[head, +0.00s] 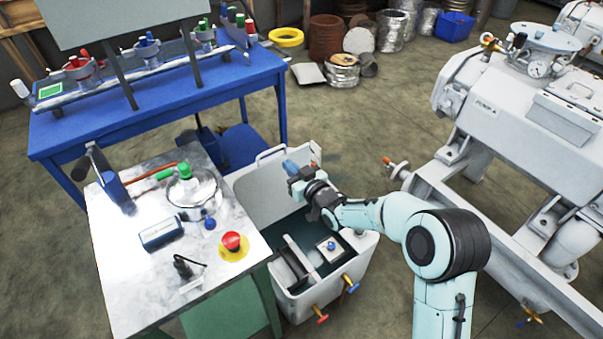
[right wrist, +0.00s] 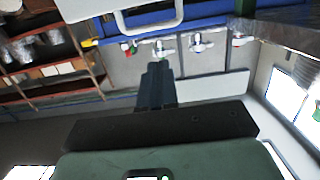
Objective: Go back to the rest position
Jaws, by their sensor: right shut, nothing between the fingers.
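My right arm comes in from the lower right of the head view, and my right gripper (head: 289,165) is over the open white bin beside the small table. Its bluish fingers are together with nothing between them. In the right wrist view the shut fingers (right wrist: 157,85) point away from the camera, with no object at their tips. The open bin (head: 300,305) has a raised white lid (head: 262,192) behind the gripper. My left gripper does not show in either view.
A marble-topped table (head: 130,285) stands left of the bin, with a red button (head: 232,241) and a green-topped device (head: 184,171). A blue workbench (head: 160,108) is behind it. A large grey machine (head: 525,110) stands at right.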

